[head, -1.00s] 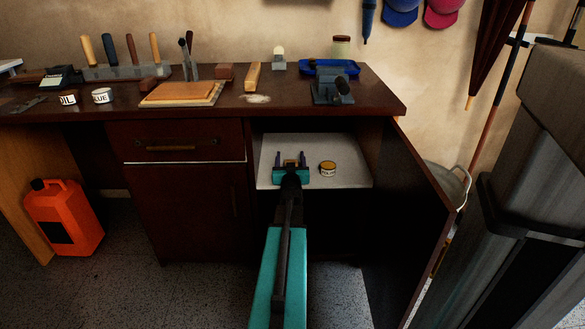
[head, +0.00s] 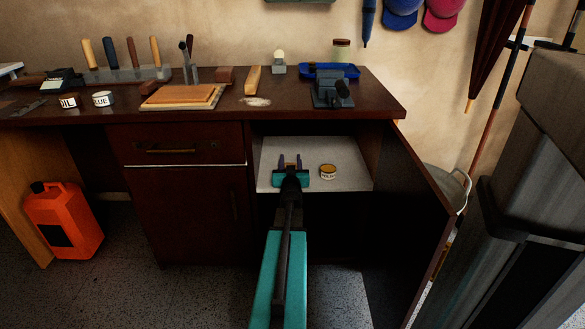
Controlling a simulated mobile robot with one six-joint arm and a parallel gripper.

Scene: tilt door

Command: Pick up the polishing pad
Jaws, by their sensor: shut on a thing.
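My gripper (head: 290,161) is inside the open cabinet, low over the pale shelf (head: 340,152). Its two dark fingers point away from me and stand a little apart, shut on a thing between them. That thing is taken as the polishing pad; it is too small and too much covered by the fingers and the teal gripper body to make out its shape. I cannot tell whether it still touches the shelf. A small labelled tin with a yellowish lid (head: 328,171) stands on the shelf just right of my gripper, apart from it.
The cabinet door (head: 411,195) hangs open on the right. The bench top (head: 225,112) above carries tools, wooden boards (head: 182,95), a vise (head: 333,91) and a blue tray (head: 345,71). An orange canister (head: 63,220) stands on the floor at left. The shelf's right part is clear.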

